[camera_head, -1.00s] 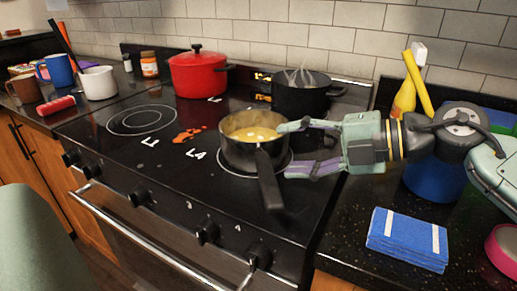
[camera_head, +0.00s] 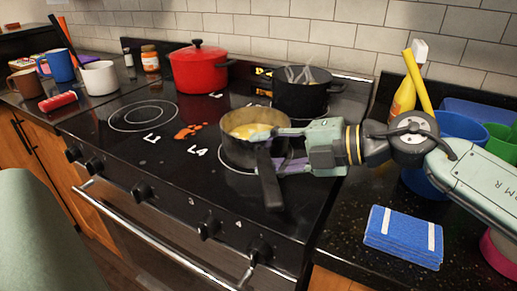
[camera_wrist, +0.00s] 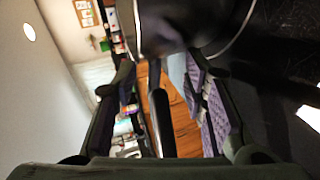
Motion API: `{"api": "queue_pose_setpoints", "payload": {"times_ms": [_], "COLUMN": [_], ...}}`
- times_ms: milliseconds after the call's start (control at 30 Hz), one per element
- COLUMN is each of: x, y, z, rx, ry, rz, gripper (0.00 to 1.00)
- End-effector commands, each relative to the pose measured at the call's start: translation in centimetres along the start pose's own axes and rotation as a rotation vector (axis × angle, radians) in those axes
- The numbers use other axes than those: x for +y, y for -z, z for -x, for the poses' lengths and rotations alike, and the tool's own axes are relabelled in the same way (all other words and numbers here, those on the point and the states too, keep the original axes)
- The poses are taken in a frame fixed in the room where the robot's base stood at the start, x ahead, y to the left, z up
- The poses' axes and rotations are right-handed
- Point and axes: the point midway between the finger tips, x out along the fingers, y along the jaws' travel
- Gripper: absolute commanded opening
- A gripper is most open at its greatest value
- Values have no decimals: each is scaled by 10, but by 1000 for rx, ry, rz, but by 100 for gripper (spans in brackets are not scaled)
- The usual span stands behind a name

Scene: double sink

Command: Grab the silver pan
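The silver pan (camera_head: 238,150) is a dark grey metallic saucepan with yellow contents, standing on the front right burner. Its black handle (camera_head: 269,182) points toward the front of the stove. My gripper (camera_head: 268,148) has come in from the right, with its fingers on either side of the handle close to the pan wall. In the wrist view the handle (camera_wrist: 162,122) runs between the two open, purple-padded fingers, with gaps visible on both sides. The pan body (camera_wrist: 165,28) is at the top of that view. The fingertips are partly hidden in the head view.
A red pot (camera_head: 199,70) and a black pot (camera_head: 302,95) stand on the rear burners. A yellow bottle (camera_head: 403,103) and a blue bowl (camera_head: 460,127) are behind my arm. Mugs stand at the far left.

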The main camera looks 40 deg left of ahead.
Motion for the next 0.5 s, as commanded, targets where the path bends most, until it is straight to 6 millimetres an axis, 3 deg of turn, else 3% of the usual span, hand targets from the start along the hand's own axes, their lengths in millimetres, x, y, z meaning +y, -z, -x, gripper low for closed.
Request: {"api": "queue_pose_setpoints", "payload": {"times_ms": [500], "x": [-2], "y": [0], "z": [0], "rx": [0], "ry": [3], "rz": [-1], "gripper": [2]}}
